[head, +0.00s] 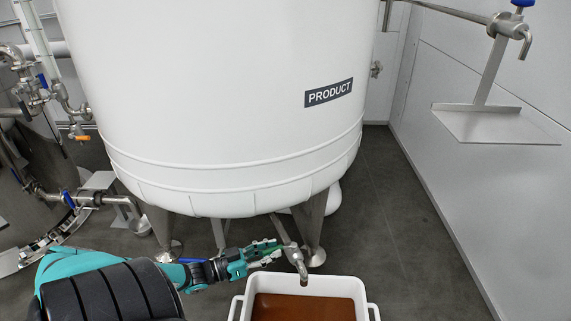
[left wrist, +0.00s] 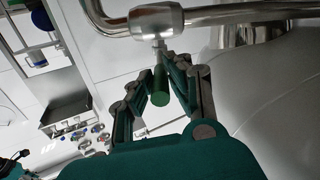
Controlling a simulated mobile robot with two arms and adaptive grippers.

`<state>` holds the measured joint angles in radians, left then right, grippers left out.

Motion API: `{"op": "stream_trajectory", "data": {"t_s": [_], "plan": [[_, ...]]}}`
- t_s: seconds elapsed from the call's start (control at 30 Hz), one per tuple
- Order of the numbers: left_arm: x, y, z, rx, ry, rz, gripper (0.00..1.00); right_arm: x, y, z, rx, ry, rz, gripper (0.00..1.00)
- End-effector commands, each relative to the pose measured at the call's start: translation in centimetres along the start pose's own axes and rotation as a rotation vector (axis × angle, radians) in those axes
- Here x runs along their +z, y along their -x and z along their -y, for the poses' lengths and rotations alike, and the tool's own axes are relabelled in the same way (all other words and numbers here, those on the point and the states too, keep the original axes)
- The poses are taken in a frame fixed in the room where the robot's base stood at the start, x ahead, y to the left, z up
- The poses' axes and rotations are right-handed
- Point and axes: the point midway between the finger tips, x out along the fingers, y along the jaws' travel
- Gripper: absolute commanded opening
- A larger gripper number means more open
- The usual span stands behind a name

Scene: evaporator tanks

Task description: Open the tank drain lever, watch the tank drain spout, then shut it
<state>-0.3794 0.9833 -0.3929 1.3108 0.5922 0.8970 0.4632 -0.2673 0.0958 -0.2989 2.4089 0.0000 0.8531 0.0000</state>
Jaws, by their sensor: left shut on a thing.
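The white tank (head: 220,90) with the PRODUCT label fills the middle of the head view. Its steel drain spout (head: 299,262) comes out low and bends down over the white tub; I see no stream below its tip. The drain lever (left wrist: 160,85) has a green grip and hangs from a steel valve body (left wrist: 157,20) in the left wrist view. My left gripper (head: 266,250) is beside the spout, shut on the lever; its fingers (left wrist: 166,68) stand on both sides of the grip. My right gripper is not in view.
The white tub (head: 240,300) under the spout holds brown liquid. Steel tank legs (head: 310,230) stand close behind the gripper. At left are pipes with a blue-handled valve (head: 69,199). A metal shelf (head: 492,124) juts from the right wall. The dark floor at right is clear.

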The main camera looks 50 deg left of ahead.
Motion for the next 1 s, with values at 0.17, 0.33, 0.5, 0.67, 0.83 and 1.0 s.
{"op": "stream_trajectory", "data": {"t_s": [0.17,0.33,0.5,0.67,0.83,1.0], "plan": [[0.1,1.02,0.69,0.011,0.0,0.008,0.0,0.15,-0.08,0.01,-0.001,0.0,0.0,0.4],[0.03,1.21,0.8,0.016,0.001,0.008,0.0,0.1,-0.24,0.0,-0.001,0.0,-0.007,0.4],[0.0,1.19,0.8,0.015,0.001,0.007,0.0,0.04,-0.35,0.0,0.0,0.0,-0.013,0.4],[-0.01,1.17,0.81,0.015,0.001,0.006,0.22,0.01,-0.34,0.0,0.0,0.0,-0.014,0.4],[-0.05,1.14,0.74,0.016,0.0,0.005,0.39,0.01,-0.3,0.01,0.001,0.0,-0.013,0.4],[-0.08,1.12,0.69,0.017,0.0,0.003,0.39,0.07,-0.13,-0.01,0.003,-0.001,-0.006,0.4]]}}
